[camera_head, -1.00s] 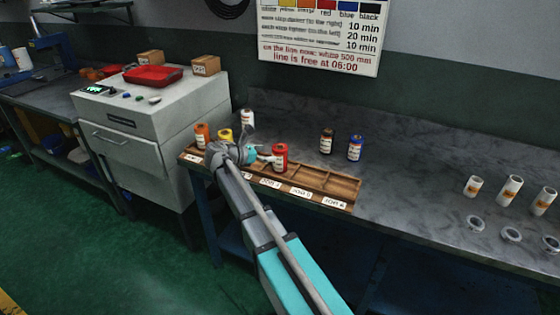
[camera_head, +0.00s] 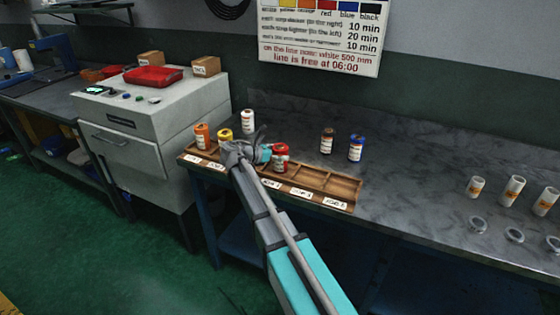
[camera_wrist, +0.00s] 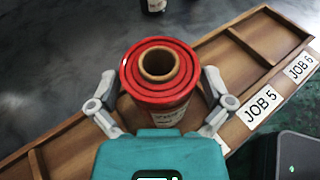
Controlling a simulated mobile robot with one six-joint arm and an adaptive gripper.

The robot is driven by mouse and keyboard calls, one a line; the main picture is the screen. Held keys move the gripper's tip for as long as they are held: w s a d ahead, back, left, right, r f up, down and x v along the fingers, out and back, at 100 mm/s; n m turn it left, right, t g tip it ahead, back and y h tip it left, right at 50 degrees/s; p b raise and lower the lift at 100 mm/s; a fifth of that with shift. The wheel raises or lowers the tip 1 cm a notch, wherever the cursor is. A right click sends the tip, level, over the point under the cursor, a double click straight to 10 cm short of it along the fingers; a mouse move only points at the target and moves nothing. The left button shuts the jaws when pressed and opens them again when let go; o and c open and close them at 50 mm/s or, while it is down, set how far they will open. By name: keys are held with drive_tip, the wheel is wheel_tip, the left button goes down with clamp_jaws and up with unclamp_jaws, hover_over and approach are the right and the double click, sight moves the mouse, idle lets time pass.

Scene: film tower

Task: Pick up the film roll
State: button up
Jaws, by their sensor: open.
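A red film roll (camera_head: 281,158) with a pale label stands upright in the wooden tray. In the wrist view the red roll (camera_wrist: 160,75) is seen from above, with a brown core ring in its top. My gripper (camera_head: 267,153) is at the left side of the roll and partly hides it in the head view. In the wrist view my gripper (camera_wrist: 160,96) is open, with one finger on each side of the roll. I cannot tell whether either finger touches it. Other film rolls are orange (camera_head: 202,136), yellow (camera_head: 225,135), white (camera_head: 247,122), dark (camera_head: 326,142) and blue (camera_head: 356,149).
The wooden tray (camera_head: 346,187) has job labels along its front edge and empty slots to the right. White canisters (camera_head: 513,190) and round lids (camera_head: 514,235) are at the far right. A grey machine (camera_head: 150,115) with a red tray (camera_head: 153,76) stands left.

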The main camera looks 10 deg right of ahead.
drive_tip(key=shift+c, duration=0.3)
drive_tip(key=c, duration=1)
